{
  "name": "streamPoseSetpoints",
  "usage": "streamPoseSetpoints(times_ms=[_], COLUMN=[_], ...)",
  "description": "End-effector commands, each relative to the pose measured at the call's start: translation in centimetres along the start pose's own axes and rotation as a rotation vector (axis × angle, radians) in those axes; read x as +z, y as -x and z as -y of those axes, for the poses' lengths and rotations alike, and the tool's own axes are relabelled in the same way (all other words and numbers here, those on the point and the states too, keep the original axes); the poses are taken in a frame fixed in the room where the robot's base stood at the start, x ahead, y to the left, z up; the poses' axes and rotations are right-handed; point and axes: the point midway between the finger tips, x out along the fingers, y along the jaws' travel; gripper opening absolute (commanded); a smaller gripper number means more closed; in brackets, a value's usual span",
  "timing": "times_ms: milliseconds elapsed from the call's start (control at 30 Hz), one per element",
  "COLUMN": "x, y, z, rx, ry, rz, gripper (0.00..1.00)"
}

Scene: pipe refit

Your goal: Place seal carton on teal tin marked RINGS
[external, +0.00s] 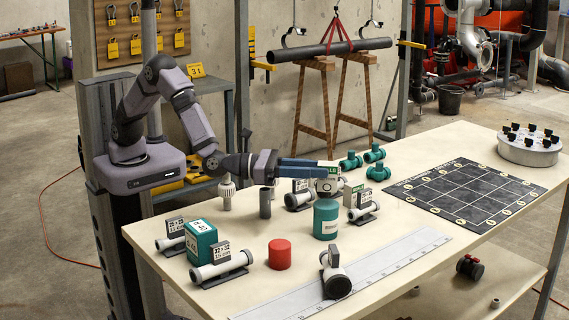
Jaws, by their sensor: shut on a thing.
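The teal tin (326,222) is an upright cylinder with a white label near the middle of the table; the label's lettering is too small to read surely. A small white carton with a green top and a dark ring mark, which looks like the seal carton (327,188), is directly above the tin's top. My gripper (328,171) reaches in from the left with blue fingers and is shut on the carton. The carton's underside is at or just above the tin's lid; I cannot tell whether they touch. The fingers hide part of the carton's upper side.
White pipe pieces with number plates stand around the tin, one (363,206) close on its right. A red cylinder (280,254), a teal box (201,241) and a long ruler (385,262) are nearer. Teal fittings (351,161) lie behind; a dark grid mat (466,187) is right.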

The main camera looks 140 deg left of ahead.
Motion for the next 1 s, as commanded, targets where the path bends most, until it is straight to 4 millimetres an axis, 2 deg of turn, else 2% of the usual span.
streamPoseSetpoints(times_ms=[167, 500, 967, 1000], x=[-0.2, -3.6, -4.2, -4.1], y=[0.0, 0.0, 0.0, 0.0], z=[0.0, 0.0, 0.0, 0.0], rx=[0.0, 0.0, 0.0, 0.0], ry=[0.001, 0.0, 0.002, 0.001], rz=[0.002, 0.001, 0.003, 0.002], gripper=[0.04, 0.04, 0.04, 0.31])
